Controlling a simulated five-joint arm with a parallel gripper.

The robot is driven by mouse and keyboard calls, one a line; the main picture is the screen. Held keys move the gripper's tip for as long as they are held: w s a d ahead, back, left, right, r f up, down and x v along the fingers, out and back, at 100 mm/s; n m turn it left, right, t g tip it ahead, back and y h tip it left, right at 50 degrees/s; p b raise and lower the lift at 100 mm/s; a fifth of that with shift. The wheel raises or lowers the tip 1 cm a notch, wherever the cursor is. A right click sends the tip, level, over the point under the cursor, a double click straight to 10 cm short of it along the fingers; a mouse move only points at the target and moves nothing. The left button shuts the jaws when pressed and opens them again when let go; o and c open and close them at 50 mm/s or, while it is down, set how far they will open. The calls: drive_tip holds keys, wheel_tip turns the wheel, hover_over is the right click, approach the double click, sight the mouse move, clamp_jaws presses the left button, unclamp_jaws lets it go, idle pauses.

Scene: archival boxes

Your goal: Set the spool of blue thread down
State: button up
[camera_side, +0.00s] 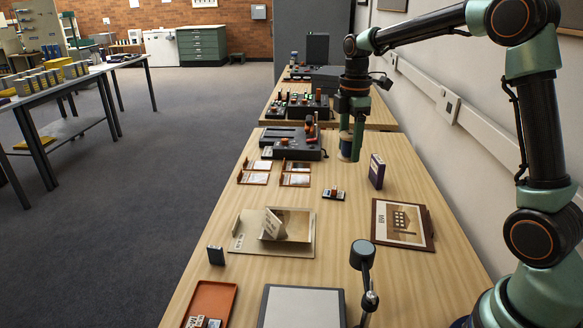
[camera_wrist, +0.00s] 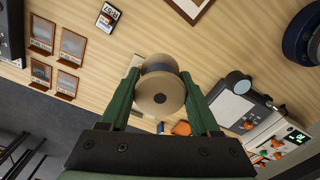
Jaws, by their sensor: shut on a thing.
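The spool of blue thread (camera_side: 345,148) has tan round flanges, with a blue band of thread between them. In the wrist view the spool (camera_wrist: 160,93) shows one flange facing the camera, with a dark centre hole. My gripper (camera_side: 351,150) is shut on the spool, one green finger on each side. The fingers also show in the wrist view (camera_wrist: 159,88). The gripper points down over the right part of the wooden table (camera_side: 345,215). I cannot tell whether the spool touches the tabletop.
A dark device with orange knobs (camera_side: 292,144) stands left of my gripper. A purple upright box (camera_side: 377,171) is nearby, front right. Small framed cards (camera_side: 296,173), an open folder (camera_side: 273,233) and a framed picture (camera_side: 402,223) lie nearer.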

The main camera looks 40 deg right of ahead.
sight(342, 216)
drive_tip(key=w+d+f, duration=0.1)
drive_tip(key=w+d, duration=0.2)
drive_tip(key=d, duration=0.1)
drive_tip(key=f, duration=1.9)
drive_tip(key=shift+s+a+f, duration=0.15)
drive_tip(key=shift+a+f, duration=0.05)
drive_tip(key=shift+f, duration=0.15)
drive_tip(key=o, duration=1.4)
drive_tip(key=shift+c, duration=0.2)
